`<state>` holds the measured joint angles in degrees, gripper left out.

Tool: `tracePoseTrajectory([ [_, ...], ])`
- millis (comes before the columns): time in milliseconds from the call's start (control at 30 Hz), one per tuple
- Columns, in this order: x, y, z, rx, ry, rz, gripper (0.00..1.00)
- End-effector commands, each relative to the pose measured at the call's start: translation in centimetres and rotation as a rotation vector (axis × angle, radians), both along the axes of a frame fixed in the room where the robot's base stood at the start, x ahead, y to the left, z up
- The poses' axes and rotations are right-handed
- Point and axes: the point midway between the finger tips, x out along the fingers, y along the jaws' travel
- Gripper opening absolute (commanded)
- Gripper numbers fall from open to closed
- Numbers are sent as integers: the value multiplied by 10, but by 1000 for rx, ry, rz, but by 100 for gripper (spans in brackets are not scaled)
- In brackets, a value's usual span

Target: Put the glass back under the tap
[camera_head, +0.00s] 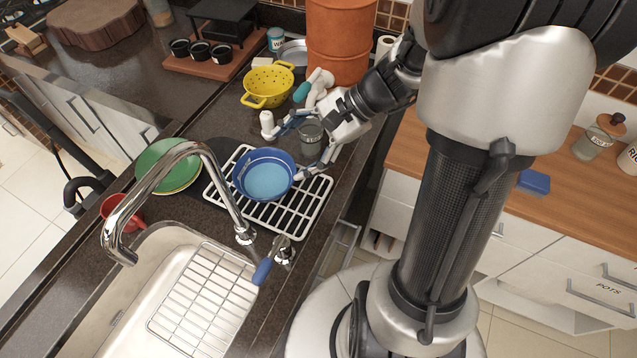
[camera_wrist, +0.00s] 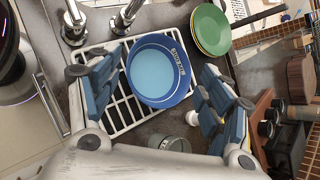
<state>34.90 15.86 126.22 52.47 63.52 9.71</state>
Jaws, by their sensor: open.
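The glass (camera_head: 311,132) is a small grey-green, see-through tumbler on the dark counter behind the drying rack. It also shows in the wrist view (camera_wrist: 172,143), upright, low in the picture near my palm. My gripper (camera_head: 301,148) is open, with its blue-padded fingers on either side of the glass; it also shows in the wrist view (camera_wrist: 160,85). I cannot tell whether a finger touches the glass. The chrome tap (camera_head: 190,158) arches over the sink (camera_head: 130,318), with a blue-handled lever (camera_head: 266,268) beside it.
A blue bowl (camera_head: 264,177) sits on the white rack (camera_head: 311,192), close to my fingers. Green and yellow plates (camera_head: 165,165) and a red cup (camera_head: 122,212) are left of it. A yellow colander (camera_head: 268,86) and orange canister (camera_head: 340,45) stand behind. The sink grid (camera_head: 205,300) is clear.

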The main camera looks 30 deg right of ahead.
Motion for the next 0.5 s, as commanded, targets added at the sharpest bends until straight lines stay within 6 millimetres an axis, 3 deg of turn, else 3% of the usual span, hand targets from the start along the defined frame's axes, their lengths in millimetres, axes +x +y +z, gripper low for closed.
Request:
tracePoseTrajectory([
  [33, -14, 17, 14, -84, -39, 107, 72],
  [200, -66, 49, 43, -364, -163, 447, 72],
  [333, -103, 57, 59, -583, -278, 687, 72],
  [500, -137, 53, 78, -855, -435, 944, 72],
])
